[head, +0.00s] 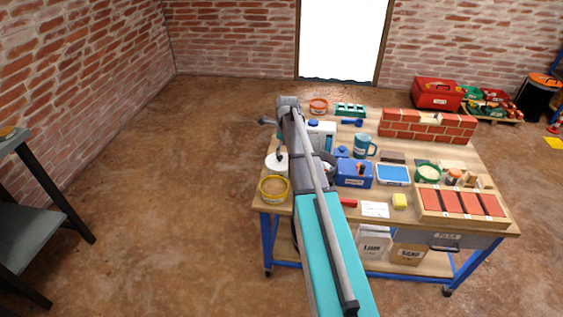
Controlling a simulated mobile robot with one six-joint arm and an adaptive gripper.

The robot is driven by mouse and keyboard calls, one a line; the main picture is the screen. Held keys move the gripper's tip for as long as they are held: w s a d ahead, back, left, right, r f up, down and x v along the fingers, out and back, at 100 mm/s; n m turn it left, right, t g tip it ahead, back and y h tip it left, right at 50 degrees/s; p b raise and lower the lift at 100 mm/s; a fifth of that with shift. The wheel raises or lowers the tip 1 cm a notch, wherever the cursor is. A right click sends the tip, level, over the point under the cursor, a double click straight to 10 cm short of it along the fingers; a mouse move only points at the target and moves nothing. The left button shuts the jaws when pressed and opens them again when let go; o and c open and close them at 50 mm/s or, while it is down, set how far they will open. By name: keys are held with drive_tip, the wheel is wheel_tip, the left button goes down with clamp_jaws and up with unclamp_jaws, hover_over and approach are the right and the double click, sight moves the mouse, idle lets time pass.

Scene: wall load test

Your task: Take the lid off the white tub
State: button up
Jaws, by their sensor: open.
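A round white tub (272,165) with a pale top stands near the left edge of the workbench, just left of my arm. A small dark shape stands up at its top, and my arm covers part of its right side. My arm reaches over the bench from the bottom of the picture. A small grey part at its far end, seemingly my gripper (267,121), sticks out to the left, behind and apart from the tub. It is small and partly hidden; nothing shows held in it.
A yellow-rimmed tub (274,188) stands just in front of the white tub. A white jug (321,135), a blue mug (363,146) and a blue box (354,173) stand right of my arm. A brick wall piece (428,127) stands at the back right.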

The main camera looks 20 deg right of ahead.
sight(280, 157)
drive_tip(key=shift+w+a+f+b, duration=0.1)
drive_tip(key=shift+f+b, duration=1.1)
drive_tip(key=shift+f, duration=0.05)
drive_tip(key=shift+w+a+f+b, duration=0.1)
drive_tip(key=shift+f+b, duration=1.05)
drive_tip(key=shift+f, duration=0.1)
drive_tip(key=shift+c, duration=0.2)
clamp_jaws()
